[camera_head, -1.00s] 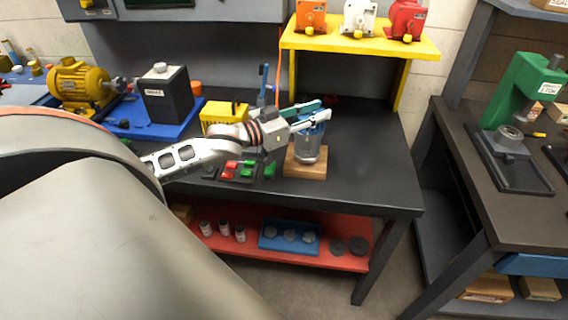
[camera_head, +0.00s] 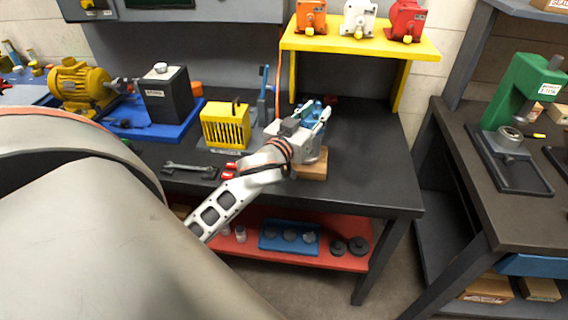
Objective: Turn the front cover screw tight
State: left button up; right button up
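A small motor with a blue upper part (camera_head: 311,111) stands on a wooden block (camera_head: 313,169) near the right front of the dark bench. My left gripper (camera_head: 313,119) reaches it from the front left, with its fingers by the blue part. Whether the fingers touch it or are closed on it cannot be told. The gripper and wrist hide much of the motor's lower body, and no cover screw can be made out. My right gripper is not in view.
A yellow slotted box (camera_head: 226,127) stands left of the gripper, and a wrench (camera_head: 190,170) lies in front of it. A yellow shelf (camera_head: 358,42) with tagged motors rises behind. The bench (camera_head: 370,180) is clear to the right of the block.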

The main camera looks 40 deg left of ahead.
pick_arm(q)
jog(key=n+g+y, duration=0.1)
jog(key=n+y, duration=0.2)
jog(key=y, duration=0.1)
jog(key=shift+d+y, duration=0.1)
jog(key=shift+y, duration=0.3)
jog(key=b+v, duration=0.2)
jog(key=v, duration=0.6)
jog(key=s+d+f+m+g+h+b, duration=0.1)
jog(key=s+f+m+g, duration=0.1)
jog(key=f, duration=0.6)
jog(key=s+d+f+m+g+h+b, duration=0.1)
jog(key=s+f+m+g+h+b, duration=0.1)
jog(key=s+f+m, duration=0.3)
jog(key=s+d+f+m+g+h+b, duration=0.1)
jog(key=s+f, duration=0.4)
jog(key=f, duration=0.8)
jog(key=shift+s+m+g+h+b, duration=0.4)
jog(key=shift+m+g+b, duration=0.35)
jog(key=shift+m, duration=0.55)
